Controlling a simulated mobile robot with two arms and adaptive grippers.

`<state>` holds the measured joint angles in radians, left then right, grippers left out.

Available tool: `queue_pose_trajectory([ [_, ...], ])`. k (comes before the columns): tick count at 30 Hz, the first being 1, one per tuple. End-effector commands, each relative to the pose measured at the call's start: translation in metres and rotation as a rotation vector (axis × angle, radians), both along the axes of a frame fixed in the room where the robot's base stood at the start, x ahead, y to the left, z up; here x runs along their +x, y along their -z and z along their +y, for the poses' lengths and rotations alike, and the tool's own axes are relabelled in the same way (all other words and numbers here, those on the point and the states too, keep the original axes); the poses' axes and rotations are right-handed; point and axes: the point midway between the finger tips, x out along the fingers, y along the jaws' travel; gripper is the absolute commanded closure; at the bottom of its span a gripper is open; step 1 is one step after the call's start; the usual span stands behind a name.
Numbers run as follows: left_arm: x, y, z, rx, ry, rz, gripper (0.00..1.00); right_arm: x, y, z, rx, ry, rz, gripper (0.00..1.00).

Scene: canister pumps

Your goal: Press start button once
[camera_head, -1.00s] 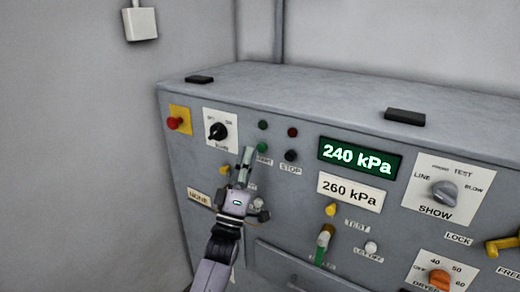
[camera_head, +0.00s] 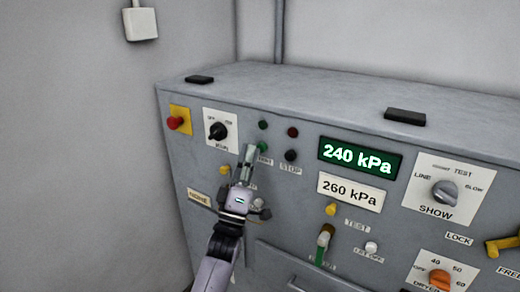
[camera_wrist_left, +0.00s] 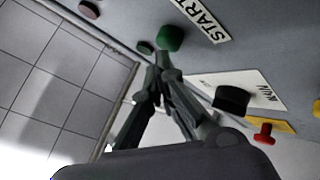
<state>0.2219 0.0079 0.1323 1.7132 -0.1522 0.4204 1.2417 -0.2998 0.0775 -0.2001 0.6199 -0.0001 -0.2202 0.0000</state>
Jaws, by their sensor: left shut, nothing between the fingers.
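The green start button (camera_head: 262,146) is on the grey panel, with its START label (camera_head: 265,160) partly hidden by my left gripper. My left gripper (camera_head: 249,152) is shut and empty, its fingertips just left of the button. In the left wrist view the green button (camera_wrist_left: 170,38) is just beyond the shut fingertips (camera_wrist_left: 164,62), and the START label (camera_wrist_left: 200,20) is beside it. I cannot tell whether the tips touch the button. My right gripper is not in view.
A dark stop button (camera_head: 290,155) is right of the start button. A green lamp (camera_head: 263,125) and a red lamp (camera_head: 293,132) are above. A black rotary knob (camera_head: 217,131) and a red button (camera_head: 175,123) are left. The display (camera_head: 358,157) reads 240 kPa.

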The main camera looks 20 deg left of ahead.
Motion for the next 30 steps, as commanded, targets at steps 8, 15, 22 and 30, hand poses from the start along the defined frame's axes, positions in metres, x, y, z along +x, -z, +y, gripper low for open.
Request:
queue_pose_trajectory([
  [8, 0.003, 0.000, 0.000, -0.001, 0.001, 0.000, 1.00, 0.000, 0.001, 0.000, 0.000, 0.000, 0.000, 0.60],
  [15, 0.005, 0.000, -0.001, -0.001, 0.001, 0.000, 1.00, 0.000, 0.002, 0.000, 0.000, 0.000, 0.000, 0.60],
  [22, 0.008, 0.000, -0.001, 0.000, 0.000, 0.000, 1.00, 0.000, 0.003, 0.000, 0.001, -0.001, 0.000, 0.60],
  [30, 0.011, 0.000, -0.001, 0.000, 0.000, 0.000, 1.00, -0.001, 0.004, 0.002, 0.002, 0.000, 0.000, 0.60],
])
